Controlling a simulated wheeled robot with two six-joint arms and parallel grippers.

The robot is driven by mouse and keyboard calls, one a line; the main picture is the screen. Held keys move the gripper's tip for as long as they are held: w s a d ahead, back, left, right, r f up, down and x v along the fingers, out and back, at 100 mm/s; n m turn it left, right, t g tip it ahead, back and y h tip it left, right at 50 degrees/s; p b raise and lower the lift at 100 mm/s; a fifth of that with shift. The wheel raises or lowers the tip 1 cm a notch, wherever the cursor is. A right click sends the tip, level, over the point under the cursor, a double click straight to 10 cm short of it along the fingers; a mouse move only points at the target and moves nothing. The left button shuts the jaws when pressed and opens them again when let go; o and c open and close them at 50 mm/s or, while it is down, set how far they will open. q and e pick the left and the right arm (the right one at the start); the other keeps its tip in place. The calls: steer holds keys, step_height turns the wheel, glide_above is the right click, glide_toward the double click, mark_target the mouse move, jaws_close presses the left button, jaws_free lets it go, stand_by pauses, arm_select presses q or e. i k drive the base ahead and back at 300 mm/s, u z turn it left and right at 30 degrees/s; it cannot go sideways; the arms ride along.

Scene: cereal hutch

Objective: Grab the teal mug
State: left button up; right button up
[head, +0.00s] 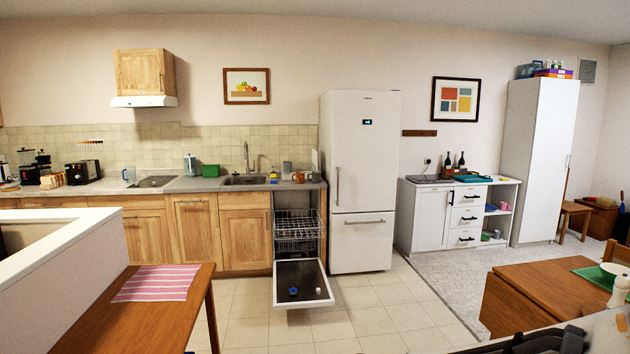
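I cannot make out the teal mug for sure. On the open shelves of the white hutch (460,215), a small blue item (490,207) stands beside a pink mug-like item (504,206). A small teal-green item (486,237) is on the lower shelf, beside a pale item (496,234). They are too small to tell their exact shapes. Neither of my grippers can be made out. The hutch is across the room, right of the fridge.
The dishwasher (303,283) is open, its door lowered over the floor. A wooden table (535,290) stands at the right, and another with a striped cloth (158,283) at the left. Tiled floor (375,318) is free between them. A dark shape (535,342) lies at the bottom edge.

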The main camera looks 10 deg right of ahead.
mark_target(316, 176)
steer(key=z, duration=0.8)
steer(key=i, duration=7.35)
steer(key=u, duration=3.05)
